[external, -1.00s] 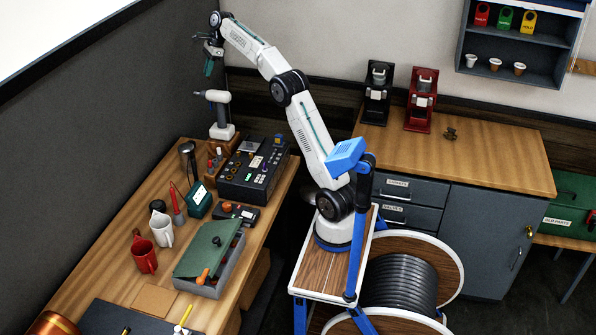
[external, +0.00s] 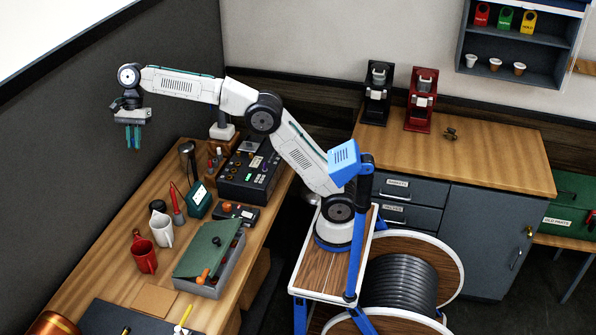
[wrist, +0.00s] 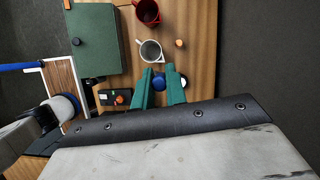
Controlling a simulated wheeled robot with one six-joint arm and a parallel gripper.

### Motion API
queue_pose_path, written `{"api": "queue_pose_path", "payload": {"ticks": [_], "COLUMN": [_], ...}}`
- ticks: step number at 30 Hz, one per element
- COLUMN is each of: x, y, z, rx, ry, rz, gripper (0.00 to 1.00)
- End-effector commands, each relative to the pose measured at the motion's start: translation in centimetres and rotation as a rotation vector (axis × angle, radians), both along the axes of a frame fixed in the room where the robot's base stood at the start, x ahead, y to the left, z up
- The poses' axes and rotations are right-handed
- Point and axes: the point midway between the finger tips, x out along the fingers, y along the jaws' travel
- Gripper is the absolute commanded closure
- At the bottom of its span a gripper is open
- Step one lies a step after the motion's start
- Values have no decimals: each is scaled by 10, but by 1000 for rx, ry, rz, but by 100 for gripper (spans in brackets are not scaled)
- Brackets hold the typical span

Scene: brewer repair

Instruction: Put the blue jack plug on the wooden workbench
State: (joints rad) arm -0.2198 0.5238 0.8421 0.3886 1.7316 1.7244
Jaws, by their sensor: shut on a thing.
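My gripper (external: 134,146) hangs pointing down above the left part of the wooden workbench (external: 95,285). In the wrist view its two green fingers (wrist: 160,76) are shut on a small blue thing (wrist: 159,83), which I take for the blue jack plug. Only part of it shows between the fingers, and I cannot make it out in the external view. The bench top also shows below the fingers in the wrist view (wrist: 198,25), with a clear gap between the gripper and the bench.
A white mug (external: 162,232), a red mug (external: 144,258), a red screwdriver (external: 178,205) and a green-lidded toolbox (external: 210,250) stand on the bench. A dark control panel (external: 252,172) is further back. The grey wall (external: 60,150) is close on the left.

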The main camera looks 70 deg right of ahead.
Motion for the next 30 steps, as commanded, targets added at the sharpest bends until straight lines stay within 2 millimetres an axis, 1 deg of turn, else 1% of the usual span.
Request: {"api": "queue_pose_path", "payload": {"ticks": [1, 2, 3, 5, 6, 8, 9, 12, 15, 18, 21, 27, 28, 30], "x": [-12, -19, -29, -45, -57, -75, -88, -120, -148, -171, -191, -223, -226, -223], "y": [29, 44, 64, 92, 111, 139, 156, 196, 226, 248, 265, 290, 293, 290], "z": [0, 1, 1, 1, 0, 0, 0, 0, 0, 0, 0, 0, -1, -15], "rx": [0, 1, 1, 2, 2, 3, 3, 5, 6, 6, 7, 8, 8, 7], "ry": [-1, -1, -1, 0, 0, 0, 1, 1, 1, 1, 1, 2, 3, 6], "rz": [53, 82, 119, 176, 214, 273, 311, 399, 472, 529, 575, 648, 654, 647], "gripper": [100, 100, 100, 100, 100, 100, 100, 100, 100, 100, 100, 100, 100, 100]}}
